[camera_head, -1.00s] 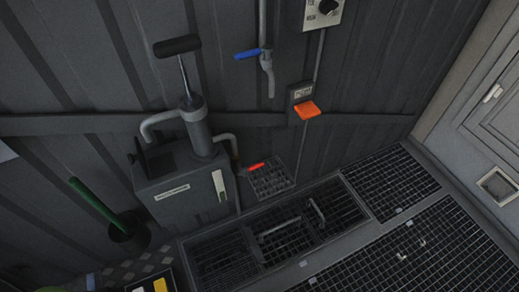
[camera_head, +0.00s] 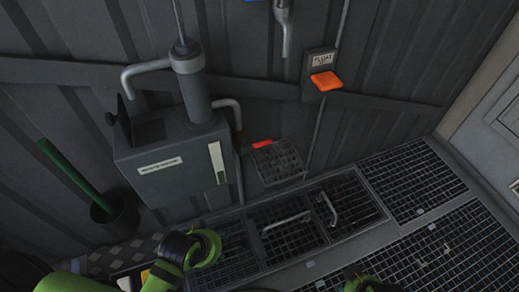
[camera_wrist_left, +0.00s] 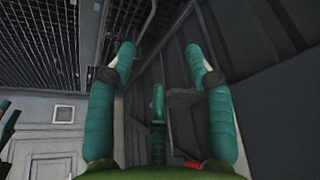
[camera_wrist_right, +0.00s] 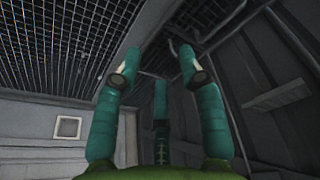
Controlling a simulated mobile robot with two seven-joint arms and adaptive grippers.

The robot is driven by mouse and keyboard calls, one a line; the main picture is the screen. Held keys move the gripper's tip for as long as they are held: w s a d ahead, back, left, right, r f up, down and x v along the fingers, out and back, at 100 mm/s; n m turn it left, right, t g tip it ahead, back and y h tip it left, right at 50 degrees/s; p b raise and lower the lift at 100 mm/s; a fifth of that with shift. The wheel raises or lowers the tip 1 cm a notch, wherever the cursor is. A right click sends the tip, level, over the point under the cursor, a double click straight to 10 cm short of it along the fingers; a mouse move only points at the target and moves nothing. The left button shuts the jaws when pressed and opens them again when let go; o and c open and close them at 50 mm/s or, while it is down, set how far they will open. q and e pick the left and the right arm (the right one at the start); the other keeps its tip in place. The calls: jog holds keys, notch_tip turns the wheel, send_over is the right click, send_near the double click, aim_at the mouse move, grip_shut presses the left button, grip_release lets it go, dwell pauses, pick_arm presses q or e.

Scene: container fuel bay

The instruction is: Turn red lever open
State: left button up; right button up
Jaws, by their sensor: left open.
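The red lever (camera_head: 262,144) is a short red handle on the dark wall, just right of the grey pump box (camera_head: 170,165) and above a small mesh tray. My left gripper (camera_head: 203,247) is low in the head view, apart from the lever, below and left of it in the picture. In the left wrist view its fingers (camera_wrist_left: 160,62) are spread and empty. A red patch (camera_wrist_left: 194,163), perhaps the lever, shows there beside a finger, partly hidden. My right gripper (camera_head: 372,284) barely shows at the bottom edge; in the right wrist view its fingers (camera_wrist_right: 156,64) are apart and empty.
An orange lever (camera_head: 325,81) sits higher on the wall to the right. A mesh tray (camera_head: 278,162) juts out under the red lever. Floor grating (camera_head: 410,185) with metal handles runs along the wall. A green-handled tool (camera_head: 75,174) stands in a dark holder at left.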

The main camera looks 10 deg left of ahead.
pick_arm(q)
jog(key=w+d+r+n+t+h+b, duration=0.1)
jog(key=w+d+r+n+t, duration=0.15)
jog(key=w, duration=0.25)
jog(key=n+t+h+b, duration=0.1)
jog(key=n+t, duration=0.8)
jog(key=n, duration=0.6)
send_near(258, 146)
jog(key=x, duration=0.4)
jog(key=shift+w, duration=0.25)
jog(key=shift+w+d, duration=0.1)
jog(key=shift+w, duration=0.25)
jog(key=b+x, duration=0.1)
jog(key=x, duration=0.4)
jog(key=shift+w+d+f, duration=0.1)
jog(key=shift+w, duration=0.5)
pick_arm(e)
notch_tip(258, 146, down, 16)
jog(key=s, duration=0.2)
jog(key=shift+s+g, duration=0.25)
jog(key=shift+g, duration=0.05)
jog(key=shift+d, duration=0.1)
pick_arm(q)
grip_shut()
